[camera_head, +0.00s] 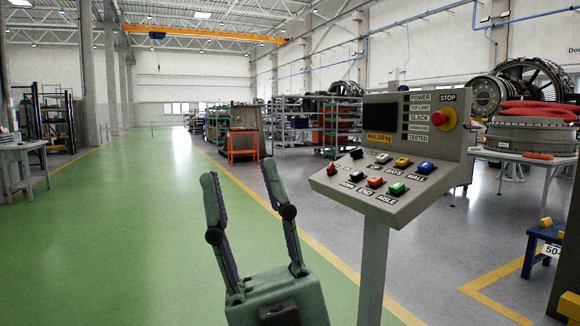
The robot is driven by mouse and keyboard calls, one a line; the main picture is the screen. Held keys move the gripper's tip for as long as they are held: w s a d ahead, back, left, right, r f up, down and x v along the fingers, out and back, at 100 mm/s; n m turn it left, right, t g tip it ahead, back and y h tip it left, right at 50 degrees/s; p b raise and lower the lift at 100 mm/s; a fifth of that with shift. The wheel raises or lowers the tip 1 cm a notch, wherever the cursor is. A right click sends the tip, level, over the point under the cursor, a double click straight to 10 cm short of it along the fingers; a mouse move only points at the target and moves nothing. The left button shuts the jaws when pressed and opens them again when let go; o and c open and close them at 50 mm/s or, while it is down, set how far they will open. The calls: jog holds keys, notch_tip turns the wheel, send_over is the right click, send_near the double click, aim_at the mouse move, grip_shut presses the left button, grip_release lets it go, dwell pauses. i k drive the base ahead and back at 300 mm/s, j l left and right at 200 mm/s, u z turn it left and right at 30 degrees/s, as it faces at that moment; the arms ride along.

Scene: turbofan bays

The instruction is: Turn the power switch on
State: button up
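A grey control console (398,205) stands on a post right of centre. A small red control (331,169) sits at the left end of its sloped face; it may be the power switch, but its label and position are too small to read. Several coloured buttons lie to its right, labelled DOWN, END, AISLE, BAYS and WALL among others. The upright panel has a dark screen (380,117), a POWER label (420,97) and a red STOP button (443,118). My gripper (239,173) is open and empty, fingers upward, left of the console in the picture, apparently not touching it.
The console's post (372,265) stands beside my gripper in the picture. A table with a large engine part (530,136) and a blue stool (541,240) are at right. Shelves (300,125) stand behind. The green floor (130,230) at left is clear.

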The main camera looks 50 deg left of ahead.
aim_at(331, 172)
jog(key=u, duration=1.35)
jog(key=i+z, duration=0.1)
jog(key=i, duration=0.45)
jog(key=i+j+z, duration=0.1)
jog(key=i, duration=0.45)
jog(key=i+j+z, duration=0.15)
jog(key=i, duration=0.4)
jog(key=i+j+z, duration=0.1)
jog(key=i+j, duration=0.15)
jog(key=i, duration=0.25)
